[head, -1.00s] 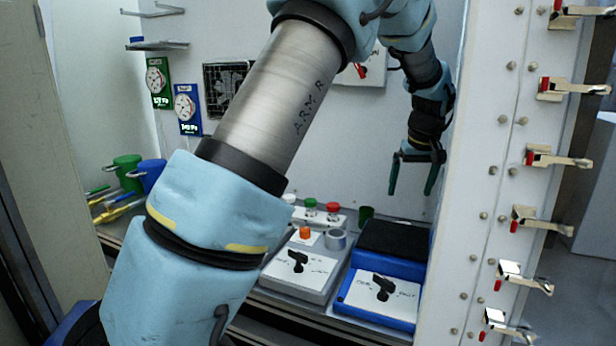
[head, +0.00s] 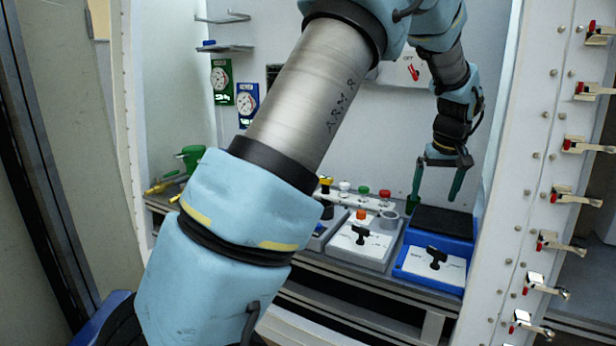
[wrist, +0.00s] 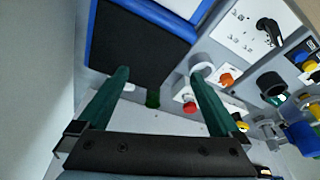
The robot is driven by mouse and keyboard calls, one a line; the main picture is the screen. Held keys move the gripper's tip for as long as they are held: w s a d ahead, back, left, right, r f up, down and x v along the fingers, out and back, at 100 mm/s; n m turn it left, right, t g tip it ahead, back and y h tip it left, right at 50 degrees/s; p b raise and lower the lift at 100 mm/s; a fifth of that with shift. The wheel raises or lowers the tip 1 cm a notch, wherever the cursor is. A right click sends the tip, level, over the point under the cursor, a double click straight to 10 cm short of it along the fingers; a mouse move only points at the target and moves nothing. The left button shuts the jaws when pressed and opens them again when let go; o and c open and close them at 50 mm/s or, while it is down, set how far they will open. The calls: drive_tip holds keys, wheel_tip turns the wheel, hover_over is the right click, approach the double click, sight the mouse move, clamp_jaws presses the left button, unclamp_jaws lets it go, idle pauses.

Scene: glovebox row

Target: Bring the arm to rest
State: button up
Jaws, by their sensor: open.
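My gripper (head: 437,181) hangs at the upper right inside the glovebox in the head view, fingers pointing down. Its two green fingers are spread apart with nothing between them. In the wrist view my gripper (wrist: 160,90) also shows open and empty. Below it stands a blue box with a black pad (head: 444,221) and a white panel with a black handle; the black pad (wrist: 135,45) also shows in the wrist view. The gripper is above and apart from the boxes. My arm crosses the middle of the head view and hides part of the bench.
A grey box (head: 350,245) with a black handle stands left of the blue one. Red and green knobs (head: 374,192) line the back. Gauges (head: 222,82) and a shelf (head: 225,47) are on the wall. A white frame with several latches (head: 555,200) borders the opening at right.

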drive_tip(key=s+a+f+g, duration=0.1)
drive_tip(key=s+a+f, duration=0.1)
drive_tip(key=a, duration=1.8)
drive_tip(key=s+a+f, duration=0.4)
drive_tip(key=s+a, duration=0.9)
drive_tip(key=a, duration=0.3)
drive_tip(key=shift+s+a, duration=0.35)
drive_tip(key=shift+s, duration=0.05)
